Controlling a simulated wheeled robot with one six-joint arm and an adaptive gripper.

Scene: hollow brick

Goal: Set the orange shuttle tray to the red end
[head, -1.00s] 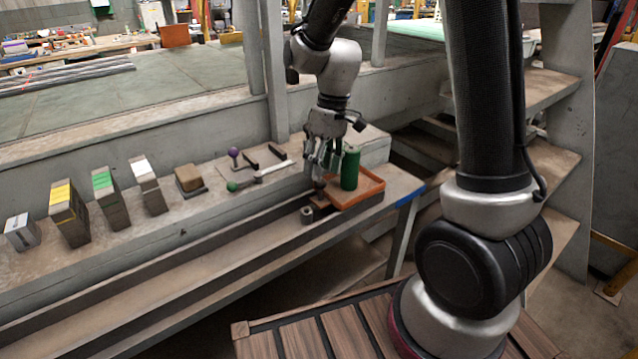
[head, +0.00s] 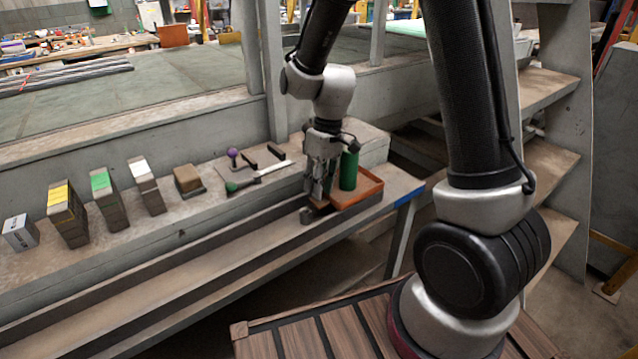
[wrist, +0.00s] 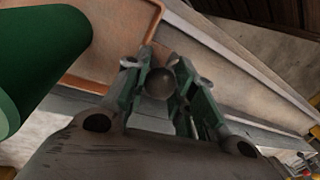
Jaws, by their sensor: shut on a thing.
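The orange shuttle tray (head: 366,197) sits at the right end of a long grey rail channel on the bench front. It also shows in the wrist view (wrist: 118,48). A green cylinder (head: 349,170) stands upright in it and fills the upper left of the wrist view (wrist: 40,50). My gripper (head: 318,198) is down at the tray's left end. In the wrist view its fingers are shut on a round dark knob (wrist: 160,82) beside the tray's edge. How the knob joins the tray is hidden. I see no red end marking.
A blue mark (head: 409,196) is on the bench edge right of the tray. A small grey piece (head: 307,215) sits just left of the tray. The channel (head: 180,279) farther left looks clear.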

